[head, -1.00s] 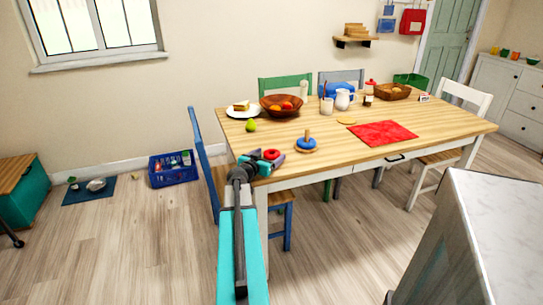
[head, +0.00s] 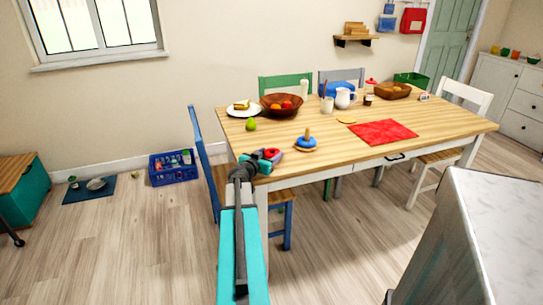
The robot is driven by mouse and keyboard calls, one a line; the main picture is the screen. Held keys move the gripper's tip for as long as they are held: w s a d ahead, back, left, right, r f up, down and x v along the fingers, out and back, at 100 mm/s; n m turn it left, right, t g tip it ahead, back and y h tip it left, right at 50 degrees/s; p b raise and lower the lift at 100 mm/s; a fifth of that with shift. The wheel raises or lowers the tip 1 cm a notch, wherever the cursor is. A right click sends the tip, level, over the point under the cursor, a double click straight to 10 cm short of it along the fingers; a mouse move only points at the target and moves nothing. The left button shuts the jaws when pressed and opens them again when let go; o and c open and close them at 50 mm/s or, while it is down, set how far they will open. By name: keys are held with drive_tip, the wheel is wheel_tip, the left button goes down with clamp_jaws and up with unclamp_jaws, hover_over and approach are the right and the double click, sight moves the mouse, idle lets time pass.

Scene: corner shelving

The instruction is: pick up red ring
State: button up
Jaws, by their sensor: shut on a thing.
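The red ring (head: 271,153) is at the near left corner of the wooden table (head: 350,160), between the fingers of my gripper (head: 270,157). My gripper is shut on the ring, and the fingers hide part of it. At this size I cannot tell whether the ring touches the tabletop. A ring stacker (head: 306,142) with a wooden peg and blue ring stands on the table just right of my gripper.
A green pear (head: 251,125), a fruit bowl (head: 282,106) and a plate with food (head: 243,110) lie behind my gripper. A red cloth (head: 383,132) covers the table's middle right. A blue chair (head: 201,160) stands at the left end.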

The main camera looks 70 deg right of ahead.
sight(269, 155)
drive_tip(key=shift+r, duration=0.1)
wheel_tip(269, 155, up, 10)
idle(0.9)
idle(0.5)
